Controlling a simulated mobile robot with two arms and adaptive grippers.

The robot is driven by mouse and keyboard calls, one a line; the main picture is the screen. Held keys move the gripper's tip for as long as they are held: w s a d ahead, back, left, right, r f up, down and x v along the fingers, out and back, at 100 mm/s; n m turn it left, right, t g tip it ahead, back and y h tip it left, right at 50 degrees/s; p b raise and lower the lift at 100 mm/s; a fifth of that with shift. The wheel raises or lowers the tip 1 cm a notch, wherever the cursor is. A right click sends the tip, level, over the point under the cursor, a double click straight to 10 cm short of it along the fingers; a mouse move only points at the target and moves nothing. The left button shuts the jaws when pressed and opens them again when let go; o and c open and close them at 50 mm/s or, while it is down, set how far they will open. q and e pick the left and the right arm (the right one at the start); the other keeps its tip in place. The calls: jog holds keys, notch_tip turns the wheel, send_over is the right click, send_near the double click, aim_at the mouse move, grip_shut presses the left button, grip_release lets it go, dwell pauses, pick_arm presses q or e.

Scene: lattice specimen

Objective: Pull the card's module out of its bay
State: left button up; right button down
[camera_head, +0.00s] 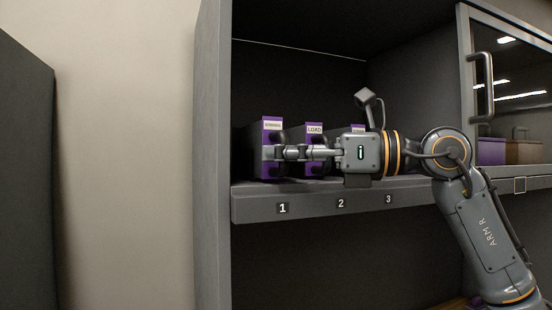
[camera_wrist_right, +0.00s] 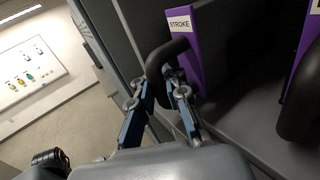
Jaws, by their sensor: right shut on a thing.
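The STROKE module (camera_wrist_right: 183,48) has a purple front, a white label and a dark loop handle (camera_wrist_right: 160,58). In the head view this module (camera_head: 266,165) stands upright on the shelf behind number 1. My right gripper (camera_head: 277,153) reaches in from the right and is shut on that handle; the wrist view shows its fingers (camera_wrist_right: 164,88) at the handle's lower part. The LOAD module (camera_head: 314,129) stands beside it, partly behind my gripper. A third module (camera_head: 358,128) is mostly hidden by my right wrist. No card is recognisable. My left gripper is not in view.
The shelf edge (camera_head: 257,208) carries the numbers 1, 2 and 3. The cabinet's side wall (camera_head: 212,150) stands close on the left. A glass-fronted cabinet door with a handle (camera_head: 485,85) is at right. Space above the modules is free.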

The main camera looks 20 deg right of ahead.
jog(key=s+b, duration=0.2)
jog(key=s, duration=1.3)
jog(key=shift+d+b, duration=0.25)
jog(key=shift+b, duration=0.1)
dwell(0.4)
